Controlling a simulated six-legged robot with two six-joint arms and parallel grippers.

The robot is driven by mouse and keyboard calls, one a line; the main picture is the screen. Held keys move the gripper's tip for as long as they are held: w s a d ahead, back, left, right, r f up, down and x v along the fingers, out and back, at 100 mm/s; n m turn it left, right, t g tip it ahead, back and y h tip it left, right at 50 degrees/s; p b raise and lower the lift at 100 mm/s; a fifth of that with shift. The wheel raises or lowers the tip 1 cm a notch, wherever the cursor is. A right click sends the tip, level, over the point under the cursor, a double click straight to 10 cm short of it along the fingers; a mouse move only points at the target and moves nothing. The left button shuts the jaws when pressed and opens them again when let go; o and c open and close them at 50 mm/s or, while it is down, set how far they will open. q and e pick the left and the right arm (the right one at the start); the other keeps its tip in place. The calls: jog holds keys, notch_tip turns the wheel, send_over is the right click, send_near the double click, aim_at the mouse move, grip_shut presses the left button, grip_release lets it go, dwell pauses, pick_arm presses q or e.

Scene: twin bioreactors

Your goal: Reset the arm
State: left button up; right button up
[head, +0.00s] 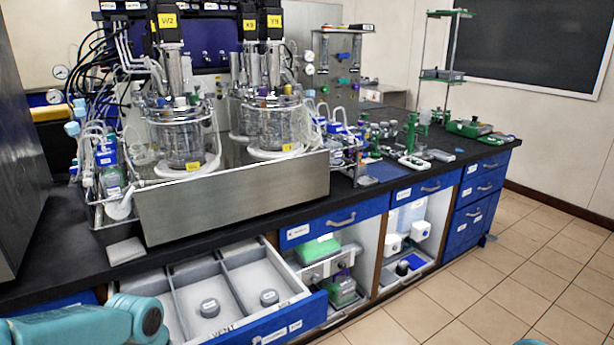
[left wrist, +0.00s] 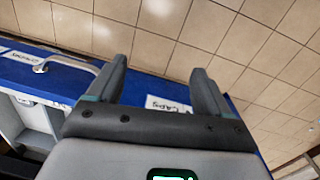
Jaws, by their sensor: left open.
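My left arm (head: 90,324) comes in at the bottom left of the head view, in front of the open drawer (head: 318,302). Its gripper is not visible there. In the left wrist view my left gripper (left wrist: 160,85) is open, with nothing between its two dark fingers. Beyond the fingers are a blue drawer front (left wrist: 140,92) with white labels and the tiled floor. My right gripper is out of view; only a small teal piece of my body shows at the bottom edge of the head view.
The open drawer has grey compartments; two hold one round grey cap each (head: 209,307) (head: 269,297). The twin bioreactors (head: 185,135) (head: 275,125) stand on a steel base (head: 240,200) on the black bench (head: 440,165). An open cabinet (head: 335,270) is to the right. The tiled floor (head: 520,270) is clear.

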pick_arm(q)
jog(key=s+d+f+m+h+p, duration=0.1)
jog(key=s+d+f+m+p, duration=0.1)
jog(key=s+d+f, duration=0.3)
jog(key=s+d+f+m+h+p, duration=0.1)
jog(key=d+f+h+p, duration=0.1)
jog(key=d+f, duration=0.35)
jog(key=s+d+f+m+p, duration=0.1)
jog(key=s+f+m+p, duration=0.1)
jog(key=s+f, duration=0.5)
jog(key=shift+s+d+m, duration=0.3)
jog(key=shift+s, duration=0.85)
